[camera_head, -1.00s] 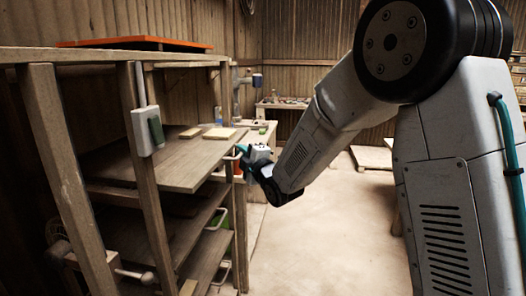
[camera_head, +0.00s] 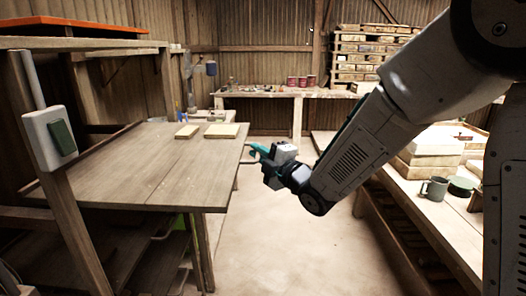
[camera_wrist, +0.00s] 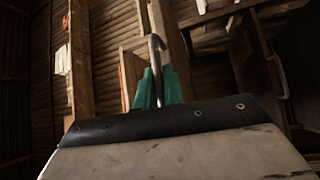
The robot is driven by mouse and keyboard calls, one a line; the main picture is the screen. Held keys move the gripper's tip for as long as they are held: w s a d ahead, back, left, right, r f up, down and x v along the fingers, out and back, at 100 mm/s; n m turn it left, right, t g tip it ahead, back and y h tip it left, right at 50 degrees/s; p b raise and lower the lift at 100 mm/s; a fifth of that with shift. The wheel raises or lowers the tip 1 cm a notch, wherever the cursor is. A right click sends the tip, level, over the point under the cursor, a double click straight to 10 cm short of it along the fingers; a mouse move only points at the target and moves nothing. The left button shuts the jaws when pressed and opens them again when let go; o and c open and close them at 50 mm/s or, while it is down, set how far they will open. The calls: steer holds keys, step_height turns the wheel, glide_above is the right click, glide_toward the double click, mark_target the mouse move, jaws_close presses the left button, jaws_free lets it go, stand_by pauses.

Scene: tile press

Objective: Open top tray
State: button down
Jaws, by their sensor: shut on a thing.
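In the wrist view the teal fingers (camera_wrist: 158,88) close around a thin bent metal handle (camera_wrist: 156,58). The exact contact between the fingers is partly hidden.
A rack post with a white and green switch box (camera_head: 50,138) stands at the near left. A workbench (camera_head: 270,93) with red cans is at the back. A table with a mug (camera_head: 436,188) and stacked slabs is at the right. The floor (camera_head: 290,235) between is clear.

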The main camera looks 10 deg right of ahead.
steer(key=shift+d+f, duration=0.1)
steer(key=c, duration=1.5)
jaws_free()
steer(key=v, duration=0.7)
steer(key=shift+s+d, duration=0.2)
steer(key=shift+s, duration=0.15)
